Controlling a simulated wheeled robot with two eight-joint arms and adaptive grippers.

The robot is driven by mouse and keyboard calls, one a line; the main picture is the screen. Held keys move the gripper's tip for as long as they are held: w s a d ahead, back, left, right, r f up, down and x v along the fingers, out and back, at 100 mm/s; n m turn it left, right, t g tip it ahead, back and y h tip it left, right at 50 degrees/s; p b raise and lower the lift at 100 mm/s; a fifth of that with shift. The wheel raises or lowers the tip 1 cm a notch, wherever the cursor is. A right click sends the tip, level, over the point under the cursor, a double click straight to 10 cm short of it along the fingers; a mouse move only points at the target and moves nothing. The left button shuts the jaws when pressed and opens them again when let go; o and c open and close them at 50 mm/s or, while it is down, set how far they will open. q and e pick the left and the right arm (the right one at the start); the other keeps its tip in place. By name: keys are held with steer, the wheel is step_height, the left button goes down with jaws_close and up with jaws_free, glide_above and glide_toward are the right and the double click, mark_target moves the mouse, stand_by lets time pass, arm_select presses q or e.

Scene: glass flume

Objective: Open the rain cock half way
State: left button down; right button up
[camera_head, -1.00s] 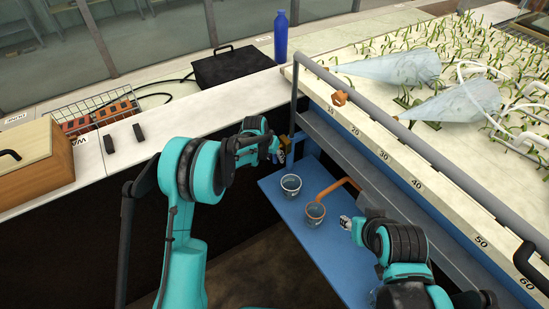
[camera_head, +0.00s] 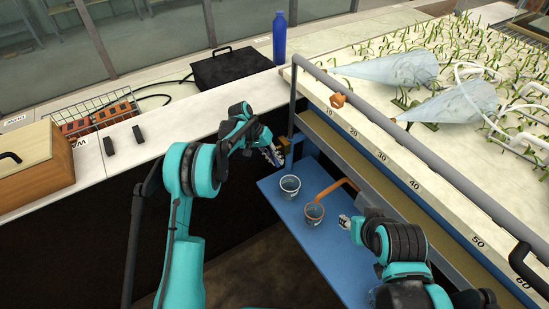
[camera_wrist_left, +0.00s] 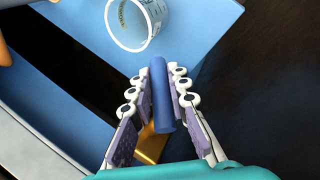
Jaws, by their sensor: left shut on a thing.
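The rain cock has a blue lever (camera_wrist_left: 160,92) and a brass body (camera_wrist_left: 150,145), seen in the left wrist view; the brass part also shows in the head view (camera_head: 284,143) near the bed's left corner post. My left gripper (camera_wrist_left: 159,85) is shut on the blue lever, one finger on each side. In the head view the gripper (camera_head: 274,154) covers the lever, so its angle is hard to read there. My right gripper (camera_head: 345,221) is low above the blue shelf, to the right of the cups; its fingers are too small to judge.
A clear cup (camera_head: 290,187) and a cup under an orange spout (camera_head: 314,213) stand on the blue shelf (camera_head: 315,250). The planted bed (camera_head: 440,140) with a grey rail (camera_head: 400,145) is at the right. A black case (camera_head: 232,67) and blue bottle (camera_head: 280,38) are behind.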

stand_by(0.3)
arm_select(q)
steer(key=c, duration=1.4)
jaws_free()
steer(key=shift+c, duration=0.2)
steer(key=shift+r, duration=0.1)
step_height(320, 180, up, 10)
steer(key=shift+f, duration=0.25)
steer(key=shift+s+d+r, duration=0.15)
steer(key=shift+s+r, duration=0.05)
steer(key=shift+r, duration=0.1)
steer(key=shift+w+f, duration=0.1)
steer(key=shift+w, duration=0.05)
